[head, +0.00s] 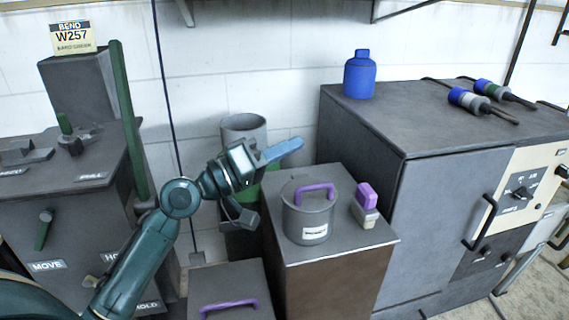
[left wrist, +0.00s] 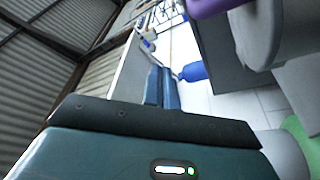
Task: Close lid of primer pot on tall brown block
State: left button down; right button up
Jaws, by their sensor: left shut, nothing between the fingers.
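The primer pot (head: 308,222) is a grey round pot with a white label, standing upright on the tall brown block (head: 325,278). Its grey lid with a purple handle (head: 316,188) is at the pot's top; I cannot tell whether it sits fully down. My left gripper (head: 298,144) is shut and empty, its blue fingers pointing right, above and behind the pot and apart from it. In the left wrist view the shut fingers (left wrist: 163,90) show in the middle. A grey rounded body and a purple piece (left wrist: 212,5) show at upper right. My right gripper is out of view.
A purple-topped small bottle (head: 365,205) stands right of the pot on the same block. A grey cylinder (head: 243,128) stands behind. A large grey cabinet (head: 440,215) rises at right, bearing a blue bottle (head: 359,76). A lower block with a purple handle (head: 229,308) is in front.

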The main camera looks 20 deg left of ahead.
aim_at(295, 199)
pick_arm(q)
jog(key=m+b, duration=0.1)
jog(key=s+f+m+b, duration=0.1)
jog(key=b, duration=0.1)
jog(key=shift+d+f+h, duration=0.3)
jog(key=shift+d+h, duration=0.05)
jog(key=shift+h, duration=0.05)
jog(key=shift+s+d+f+m+b, duration=0.15)
jog(key=shift+s+d+m+b, duration=0.1)
jog(key=shift+m+b, duration=0.4)
jog(key=m+b, duration=0.1)
jog(key=b, duration=0.1)
jog(key=s+f+m+h+b, duration=0.1)
jog(key=shift+d+m+g+b, duration=0.35)
jog(key=shift+g, duration=0.05)
jog(key=shift+s+d+f+b, duration=0.4)
jog(key=shift+s+f+b, duration=0.2)
jog(key=shift+b, duration=0.25)
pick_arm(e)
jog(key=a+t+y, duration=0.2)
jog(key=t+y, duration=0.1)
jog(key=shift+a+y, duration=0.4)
pick_arm(q)
jog(key=shift+s+d+f, duration=0.1)
jog(key=shift+d+f, duration=0.05)
jog(key=shift+f, duration=0.05)
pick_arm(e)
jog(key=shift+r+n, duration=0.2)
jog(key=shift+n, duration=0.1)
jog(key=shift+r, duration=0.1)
